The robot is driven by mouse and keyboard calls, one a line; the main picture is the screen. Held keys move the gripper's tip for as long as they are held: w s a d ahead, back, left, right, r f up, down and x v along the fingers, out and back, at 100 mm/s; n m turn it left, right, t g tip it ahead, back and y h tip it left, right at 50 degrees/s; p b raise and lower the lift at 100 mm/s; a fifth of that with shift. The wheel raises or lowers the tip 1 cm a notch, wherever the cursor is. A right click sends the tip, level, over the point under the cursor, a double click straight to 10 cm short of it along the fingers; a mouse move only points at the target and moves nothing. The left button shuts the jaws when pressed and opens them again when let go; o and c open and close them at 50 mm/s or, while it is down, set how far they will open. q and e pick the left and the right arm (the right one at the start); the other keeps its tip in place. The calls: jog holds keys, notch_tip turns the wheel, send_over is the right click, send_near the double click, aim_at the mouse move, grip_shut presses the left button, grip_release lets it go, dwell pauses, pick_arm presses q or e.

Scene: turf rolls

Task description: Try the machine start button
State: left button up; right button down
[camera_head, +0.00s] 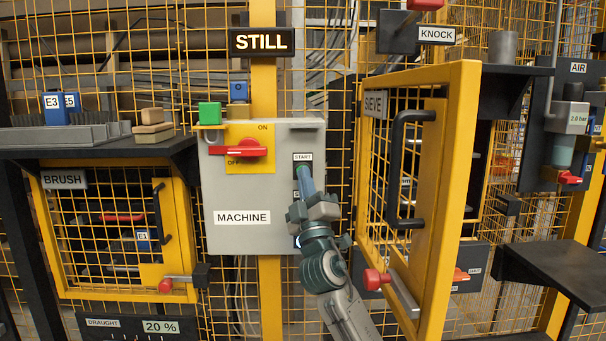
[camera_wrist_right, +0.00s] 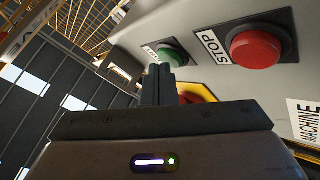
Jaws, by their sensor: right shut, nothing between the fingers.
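The grey machine box (camera_head: 238,190) hangs on the yellow mesh fence, with a START label (camera_head: 303,157) at its upper right. In the right wrist view the green start button (camera_wrist_right: 172,52) stands out from the box. A red stop button (camera_wrist_right: 256,48) with a STOP label sits beside it. My right gripper (camera_head: 305,178) is shut and empty, with its fingertips just below the START label. In the wrist view the fingers overlap the lower edge of the green button; I cannot tell whether they touch it. My left gripper is out of view.
A red switch handle (camera_head: 240,150) lies level on the box's yellow plate. The lit sign above reads STILL (camera_head: 262,41). The yellow SIEVE door (camera_head: 448,200) stands open close to the right of my arm. A dark shelf (camera_head: 560,270) juts out at right.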

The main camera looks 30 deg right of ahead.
jog(key=shift+s, duration=0.1)
dwell(0.4)
jog(key=shift+s+a, duration=0.35)
jog(key=shift+s, duration=0.2)
jog(key=s+a, duration=0.1)
jog(key=s+p, duration=0.1)
jog(key=s, duration=0.1)
jog(key=s+a+p, duration=0.1)
jog(key=shift+s+a, duration=0.15)
jog(key=shift+a, duration=0.2)
dwell(0.7)
